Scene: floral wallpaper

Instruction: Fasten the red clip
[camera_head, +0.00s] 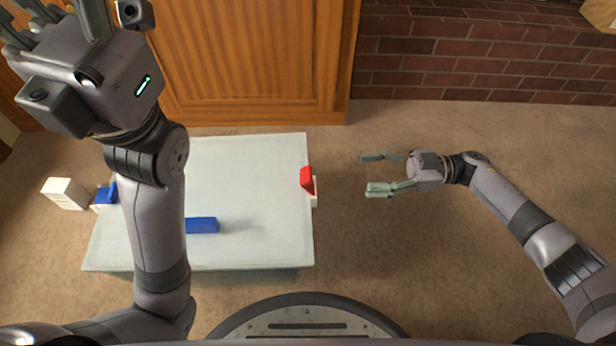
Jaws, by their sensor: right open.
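The red clip (306,180) is at the right edge of the pale table (255,170), with a white part (314,191) beside it at the edge. My right gripper (378,173) is to the right of the red clip, apart from it, with its fingers spread and nothing between them. My left arm rises across the left part of the table, and its hand (75,60) is raised close to the camera at the upper left. The left hand's fingers are partly cut off by the top of the picture.
A blue block (202,225) lies on the table. A blue clip (106,194) is at the table's left edge, partly hidden by my left arm. A white box (65,193) stands left of the table. A wooden cabinet (250,60) and brick wall (470,50) are behind. The floor around my right gripper is clear.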

